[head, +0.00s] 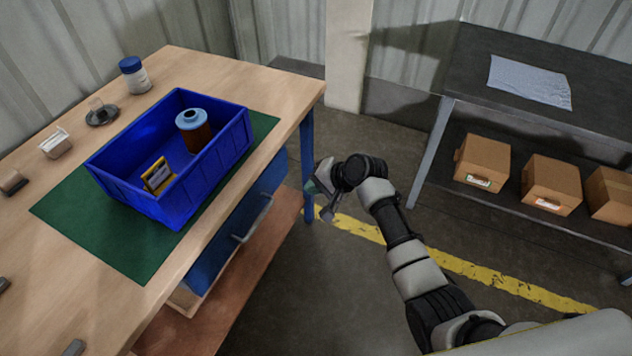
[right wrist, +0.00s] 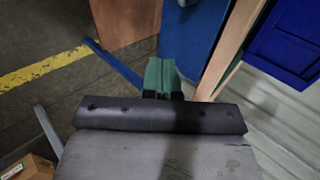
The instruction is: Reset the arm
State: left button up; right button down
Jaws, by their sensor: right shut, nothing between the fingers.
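My right arm reaches up from the lower right in the head view. Its gripper (head: 317,196) hangs in free air just right of the workbench, beside the bench's front leg. The gripper is shut and empty. In the right wrist view its green fingertips (right wrist: 160,76) are together, with nothing between them. My left gripper is not in view. A blue bin (head: 214,178) stands on a green mat (head: 111,237) on the wooden workbench (head: 222,70). In the bin are a brown filter cartridge with a light blue top (head: 195,131) and a yellow-and-white box (head: 157,176).
A jar with a blue lid (head: 134,75), a dark round dish (head: 102,115) and small items lie on the bench. A grey shelf (head: 524,64) at right holds a cloth (head: 530,82) and cardboard boxes (head: 483,161). Floor with a yellow line (head: 468,268) lies between.

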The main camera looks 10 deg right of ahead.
jog(key=shift+s+d+r, duration=0.1)
jog(key=shift+d+r, duration=0.05)
jog(key=s+d+f+n+g+h+p, duration=0.1)
jog(key=s+d+f+h, duration=0.25)
jog(key=s+f, duration=0.8)
jog(key=s+d+f+n+g+h+p, duration=0.15)
jog(key=s+d+f, duration=0.5)
jog(key=f, duration=0.85)
jog(key=s+d+f+n+h, duration=0.1)
jog(key=s+f+n, duration=0.1)
jog(key=s, duration=0.9)
jog(key=s+d+f+n+g+h, duration=0.1)
jog(key=s+f, duration=0.4)
jog(key=s, duration=0.6)
jog(key=s+d+f+n, duration=0.3)
jog(key=s+f+n, duration=0.1)
jog(key=s, duration=0.7)
jog(key=shift+f+g+h, duration=0.15)
jog(key=shift+g+h, duration=0.2)
jog(key=shift+h, duration=0.05)
